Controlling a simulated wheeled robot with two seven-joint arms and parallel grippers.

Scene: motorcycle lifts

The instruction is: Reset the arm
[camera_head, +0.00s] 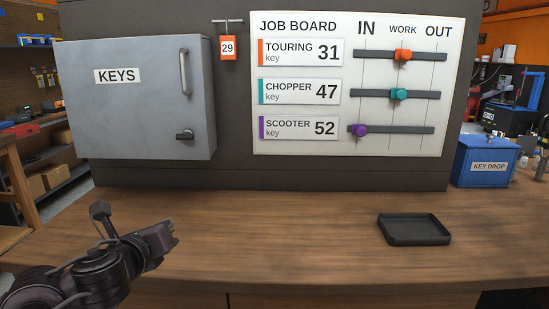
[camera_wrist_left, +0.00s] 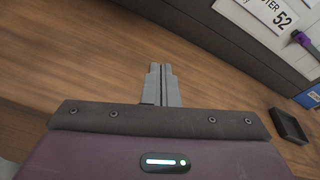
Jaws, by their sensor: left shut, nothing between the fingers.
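My left gripper (camera_head: 168,236) is above the left part of the wooden bench, in front of the grey key cabinet. In the left wrist view its two fingers (camera_wrist_left: 161,84) are together with nothing between them. Only brown bench top shows around the fingertips. My right gripper is in neither view.
The KEYS cabinet (camera_head: 145,100) is closed. An orange tag 29 (camera_head: 228,48) hangs on a hook. The job board (camera_head: 350,85) has orange, teal and purple sliders. A black tray (camera_head: 414,229) and a blue KEY DROP box (camera_head: 485,161) stand right. The bench middle (camera_head: 290,240) is clear.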

